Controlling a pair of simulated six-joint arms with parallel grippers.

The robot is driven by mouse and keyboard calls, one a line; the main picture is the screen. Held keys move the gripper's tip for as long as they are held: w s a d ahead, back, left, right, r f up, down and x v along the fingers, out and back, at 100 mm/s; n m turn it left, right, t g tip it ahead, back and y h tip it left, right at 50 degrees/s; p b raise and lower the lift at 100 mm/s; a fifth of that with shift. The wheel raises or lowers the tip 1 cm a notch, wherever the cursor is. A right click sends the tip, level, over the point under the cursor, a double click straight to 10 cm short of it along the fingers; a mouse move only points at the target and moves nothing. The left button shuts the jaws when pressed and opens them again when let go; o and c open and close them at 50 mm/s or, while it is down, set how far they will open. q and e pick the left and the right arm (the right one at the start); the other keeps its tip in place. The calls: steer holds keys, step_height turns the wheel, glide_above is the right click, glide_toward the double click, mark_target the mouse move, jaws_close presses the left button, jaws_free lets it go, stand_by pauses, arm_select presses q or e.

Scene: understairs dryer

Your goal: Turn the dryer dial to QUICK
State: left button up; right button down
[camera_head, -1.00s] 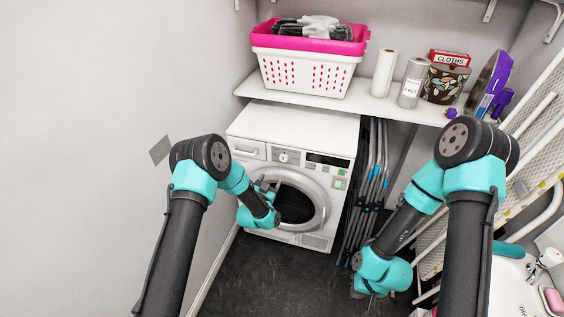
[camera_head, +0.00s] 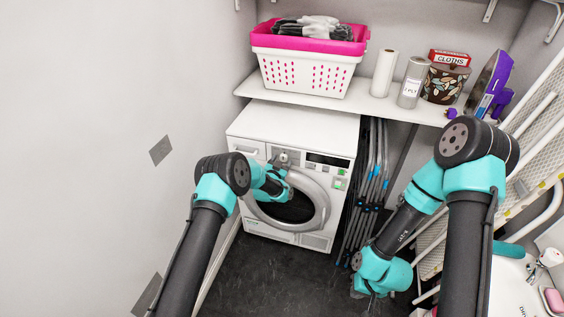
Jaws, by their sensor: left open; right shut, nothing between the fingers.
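The white dryer (camera_head: 300,126) stands under the shelf against the back wall, its round door (camera_head: 322,207) facing me. Its dial (camera_head: 283,157) is on the front control panel, left of the dark display (camera_head: 326,160). The dial's mark is too small to read. My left gripper (camera_head: 281,168) is up at the panel, right at or just in front of the dial; whether it touches the dial I cannot tell. Its fingers are small here and look open. My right gripper (camera_head: 372,293) hangs low, right of the dryer, above the dark floor; its fingers are mostly hidden.
A shelf (camera_head: 300,94) above the dryer holds a pink and white laundry basket (camera_head: 305,70), paper rolls (camera_head: 384,73), a patterned pot and a cloths box. Folded grey racks (camera_head: 366,190) lean right of the dryer. White metal frames stand far right. The dark floor (camera_head: 265,280) is clear.

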arm_select(q)
steer(key=shift+w+d, duration=0.15)
steer(key=shift+w, duration=0.25)
steer(key=shift+c, duration=0.5)
steer(key=c, duration=0.8)
steer(key=shift+n, duration=0.4)
steer(key=n, duration=0.3)
steer(key=shift+n+t, duration=0.3)
steer(key=shift+n, duration=2.3)
